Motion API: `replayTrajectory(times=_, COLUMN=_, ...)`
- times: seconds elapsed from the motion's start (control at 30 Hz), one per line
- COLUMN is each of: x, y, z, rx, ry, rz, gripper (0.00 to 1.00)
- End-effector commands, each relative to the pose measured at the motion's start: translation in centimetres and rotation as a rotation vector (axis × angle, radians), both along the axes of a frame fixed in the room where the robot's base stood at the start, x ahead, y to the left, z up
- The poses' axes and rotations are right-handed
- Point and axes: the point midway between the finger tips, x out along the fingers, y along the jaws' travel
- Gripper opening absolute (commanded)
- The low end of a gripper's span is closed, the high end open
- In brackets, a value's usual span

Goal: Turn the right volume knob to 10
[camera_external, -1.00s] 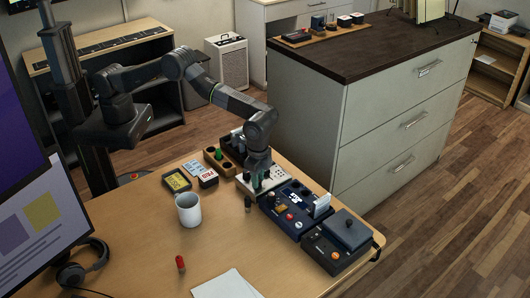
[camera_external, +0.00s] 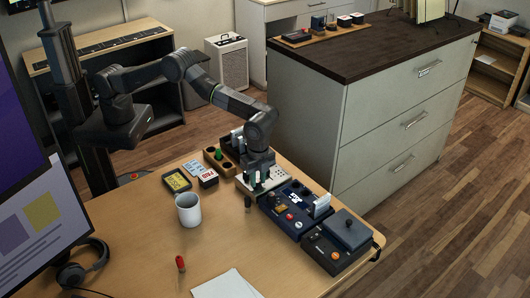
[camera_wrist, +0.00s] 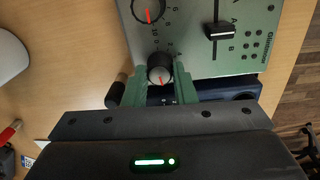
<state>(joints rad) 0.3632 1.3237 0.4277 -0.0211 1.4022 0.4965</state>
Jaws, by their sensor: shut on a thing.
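A light grey mixer panel (camera_wrist: 195,40) with two knobs and a slider fills the top of the wrist view; it also stands on the desk in the external view (camera_external: 279,176). My gripper (camera_wrist: 160,83) has its green fingers closed around the sides of the lower dark knob (camera_wrist: 160,68). A red pointer mark shows on that knob's pale top, near its lower side; the number it points at is hidden by my gripper. The upper knob (camera_wrist: 148,11), with a red pointer and printed scale, stands free. In the external view my gripper (camera_external: 256,185) points down onto the panel.
A black slider (camera_wrist: 219,31) sits right of the knobs. Dark blue control boxes (camera_external: 290,221) adjoin the panel. A wooden holder (camera_external: 216,165) with a green peg stands behind it. A white mug (camera_external: 188,211) and small dark cylinder (camera_external: 248,203) are to the left.

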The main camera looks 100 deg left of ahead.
Motion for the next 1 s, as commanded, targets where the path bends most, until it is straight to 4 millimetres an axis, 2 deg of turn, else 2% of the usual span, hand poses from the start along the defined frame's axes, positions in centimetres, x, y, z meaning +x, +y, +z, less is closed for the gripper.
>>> replayTrajectory(times=0.3, x=0.1, y=-0.1, z=0.2, rx=-0.003, ry=-0.004, rz=0.0, gripper=0.02)
replayTrajectory(times=0.33, x=0.1, y=-0.1, z=0.2, rx=-0.003, ry=-0.004, rz=0.0, gripper=0.28)
replayTrajectory(times=0.43, x=0.1, y=0.0, z=0.2, rx=-0.002, ry=-0.003, rz=0.0, gripper=0.46)
replayTrajectory(times=0.77, x=0.1, y=0.0, z=0.3, rx=-0.001, ry=-0.002, rz=0.0, gripper=0.46)
replayTrajectory(times=0.87, x=0.1, y=0.0, z=1.3, rx=-0.002, ry=-0.004, rz=0.0, gripper=0.46)
replayTrajectory(times=1.0, x=0.2, y=0.0, z=4.0, rx=-0.002, ry=-0.006, rz=0.0, gripper=0.46)
